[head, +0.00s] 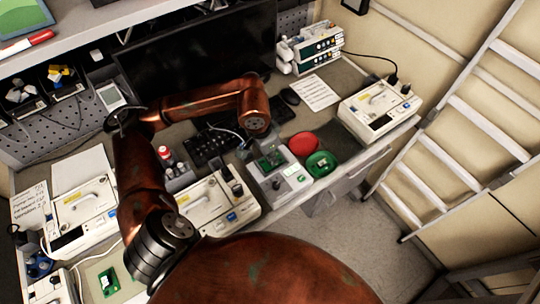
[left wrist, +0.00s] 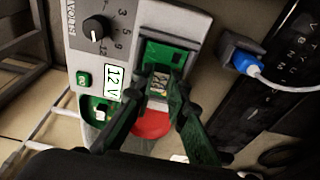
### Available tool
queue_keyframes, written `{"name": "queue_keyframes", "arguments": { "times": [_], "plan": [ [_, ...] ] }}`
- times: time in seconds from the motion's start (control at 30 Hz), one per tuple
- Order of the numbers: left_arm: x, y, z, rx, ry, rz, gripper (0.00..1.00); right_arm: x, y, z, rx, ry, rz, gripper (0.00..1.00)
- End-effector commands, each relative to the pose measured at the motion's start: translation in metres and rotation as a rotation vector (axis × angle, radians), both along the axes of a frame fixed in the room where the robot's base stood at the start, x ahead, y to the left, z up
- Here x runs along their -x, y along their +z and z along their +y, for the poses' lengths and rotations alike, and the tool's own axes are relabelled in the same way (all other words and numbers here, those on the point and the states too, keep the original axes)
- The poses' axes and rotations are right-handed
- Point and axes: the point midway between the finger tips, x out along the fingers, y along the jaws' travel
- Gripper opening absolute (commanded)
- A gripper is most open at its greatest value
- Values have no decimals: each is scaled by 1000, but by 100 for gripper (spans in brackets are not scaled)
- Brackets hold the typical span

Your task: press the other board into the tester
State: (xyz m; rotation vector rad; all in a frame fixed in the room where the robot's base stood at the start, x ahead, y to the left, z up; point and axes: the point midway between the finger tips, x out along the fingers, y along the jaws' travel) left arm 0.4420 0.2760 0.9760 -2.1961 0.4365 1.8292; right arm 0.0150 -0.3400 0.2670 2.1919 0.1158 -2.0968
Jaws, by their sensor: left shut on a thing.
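The tester (head: 283,183) is a grey box at the front of the bench, with a knob and a 12 V label; it also fills the middle of the left wrist view (left wrist: 135,22). My left gripper (head: 266,155) is over its far end. In the left wrist view, its dark green fingers (left wrist: 160,84) are shut on a small green board (left wrist: 165,54) at the tester's far end. The fingers hide part of the board, and I cannot tell how deep it sits. Another green board (head: 109,281) lies on a pale mat at lower left. My right gripper is not in view.
A red dish (head: 303,145) and a green dish (head: 320,164) stand right of the tester. A pump (head: 216,202) stands close on its left, another (head: 380,108) farther right. A keyboard (head: 212,147) lies behind. A blue plug (left wrist: 243,61) is near the fingers.

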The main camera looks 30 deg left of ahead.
Motion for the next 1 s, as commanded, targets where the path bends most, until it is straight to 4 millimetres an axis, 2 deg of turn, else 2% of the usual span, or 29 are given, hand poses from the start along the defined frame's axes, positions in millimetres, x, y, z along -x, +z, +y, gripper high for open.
{"name": "queue_keyframes", "arguments": {
  "times": [1.0],
  "plan": [
    [0, -6, 0, 1, 0, 0, 0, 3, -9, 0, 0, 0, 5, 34]
  ]
}}
